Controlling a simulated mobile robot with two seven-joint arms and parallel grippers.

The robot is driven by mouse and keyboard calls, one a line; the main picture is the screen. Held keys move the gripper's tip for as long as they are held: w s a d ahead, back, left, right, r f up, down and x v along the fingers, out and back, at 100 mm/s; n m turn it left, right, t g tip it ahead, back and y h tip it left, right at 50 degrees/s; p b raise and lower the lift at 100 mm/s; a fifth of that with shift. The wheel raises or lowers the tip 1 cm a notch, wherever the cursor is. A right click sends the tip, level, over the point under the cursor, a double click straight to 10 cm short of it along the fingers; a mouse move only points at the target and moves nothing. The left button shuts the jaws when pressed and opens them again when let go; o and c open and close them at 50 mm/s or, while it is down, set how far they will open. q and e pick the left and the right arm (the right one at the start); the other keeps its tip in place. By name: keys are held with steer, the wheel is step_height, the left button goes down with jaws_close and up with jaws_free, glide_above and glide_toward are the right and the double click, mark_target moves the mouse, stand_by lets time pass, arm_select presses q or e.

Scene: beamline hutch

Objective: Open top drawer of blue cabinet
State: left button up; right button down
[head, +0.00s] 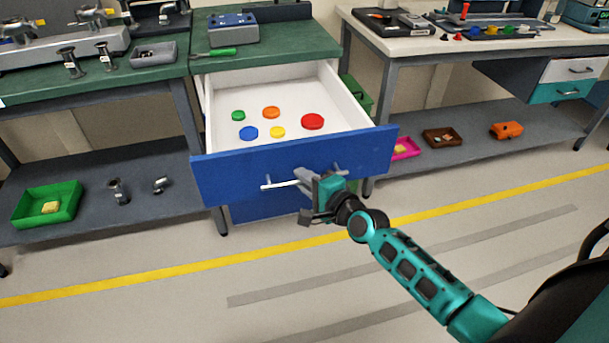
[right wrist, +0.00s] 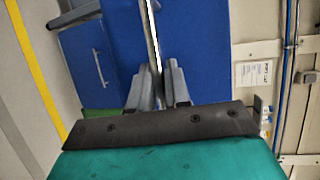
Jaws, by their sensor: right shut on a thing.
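The top drawer (head: 225,178) of the blue cabinet is pulled well out in the head view. Its white inside shows, with green, orange, red, blue and yellow discs on its floor. My right gripper (head: 308,182) is at the bar handle (head: 280,185) on the drawer's blue front, shut on the bar. In the right wrist view both fingers (right wrist: 160,88) close around the metal bar (right wrist: 151,35), with the blue front behind. A lower blue drawer front (head: 262,213) shows beneath the open drawer. My left gripper is not in view.
A green-topped bench (head: 265,53) stands above the drawer, bearing a blue box (head: 232,28) and a green screwdriver (head: 215,53). A green tray (head: 47,204) sits on the left shelf. A second bench (head: 450,45) stands at right. The floor in front is clear.

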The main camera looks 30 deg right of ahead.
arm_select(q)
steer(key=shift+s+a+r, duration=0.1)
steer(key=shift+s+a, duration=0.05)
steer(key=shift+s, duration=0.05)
arm_select(e)
steer(key=shift+s+a, duration=0.1)
steer(key=shift+s, duration=0.25)
steer(key=c, duration=1.4)
jaws_free()
steer(key=shift+c, duration=0.2)
arm_select(q)
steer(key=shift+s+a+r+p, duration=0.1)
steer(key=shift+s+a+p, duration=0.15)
steer(key=shift+p, duration=0.3)
arm_select(e)
steer(key=v, duration=1.2)
steer(key=shift+s+r, duration=0.15)
steer(key=shift+s, duration=0.2)
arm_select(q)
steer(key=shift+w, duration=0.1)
